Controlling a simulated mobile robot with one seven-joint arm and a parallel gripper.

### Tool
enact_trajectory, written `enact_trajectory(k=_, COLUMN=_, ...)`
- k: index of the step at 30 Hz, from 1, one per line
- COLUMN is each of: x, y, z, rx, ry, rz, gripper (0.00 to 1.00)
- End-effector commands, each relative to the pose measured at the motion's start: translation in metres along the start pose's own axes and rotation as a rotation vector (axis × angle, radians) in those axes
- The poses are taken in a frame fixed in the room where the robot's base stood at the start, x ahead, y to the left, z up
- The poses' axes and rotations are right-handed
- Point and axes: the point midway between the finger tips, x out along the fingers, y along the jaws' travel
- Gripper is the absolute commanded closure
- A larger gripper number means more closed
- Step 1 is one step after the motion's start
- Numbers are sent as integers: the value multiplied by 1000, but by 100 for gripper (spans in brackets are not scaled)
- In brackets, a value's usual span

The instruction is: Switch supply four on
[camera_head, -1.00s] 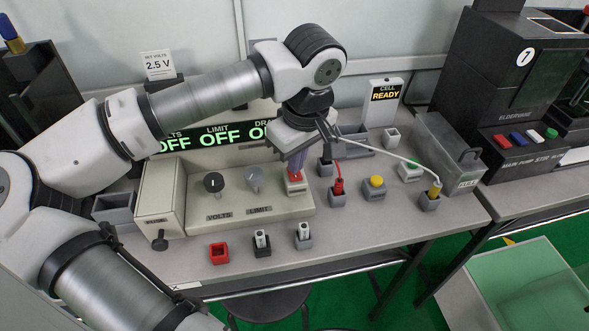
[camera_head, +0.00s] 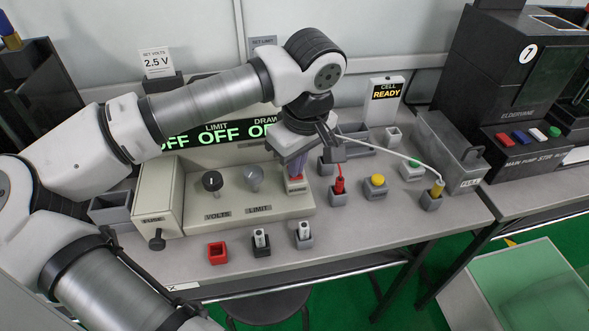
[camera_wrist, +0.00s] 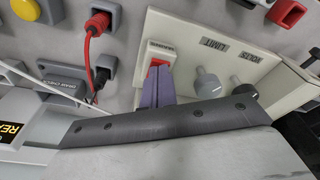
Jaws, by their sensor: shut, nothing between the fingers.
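The beige supply (camera_head: 275,210) stands on the bench with a VOLTS knob (camera_head: 212,182), a LIMIT knob (camera_head: 253,178) and a red rocker switch (camera_head: 296,181) at its right end. Its display (camera_head: 205,137) reads OFF in green under VOLTS and LIMIT; the DRAW reading is partly hidden by my arm. My gripper (camera_head: 294,172) has purple fingers, shut and empty, pointing down at the red switch. In the wrist view the fingertips (camera_wrist: 157,78) overlap the switch (camera_wrist: 158,62) and hide part of it. I cannot tell whether they touch. I see no supply number.
A fuse box (camera_head: 160,195) stands left of the knobs. A red plug (camera_head: 339,186), a yellow button (camera_head: 376,182) and a white cable to a yellow plug (camera_head: 437,190) are at the right. A sign reads CELL READY (camera_head: 385,95).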

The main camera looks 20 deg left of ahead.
Motion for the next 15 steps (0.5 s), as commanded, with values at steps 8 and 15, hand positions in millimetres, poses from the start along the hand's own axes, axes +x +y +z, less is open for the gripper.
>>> enact_trajectory(k=8, x=3, y=0, z=0, rx=0, ry=0, rz=0, gripper=100)
enact_trajectory(k=15, x=-10, y=0, z=-2, rx=0, ry=1, rz=1, gripper=100)
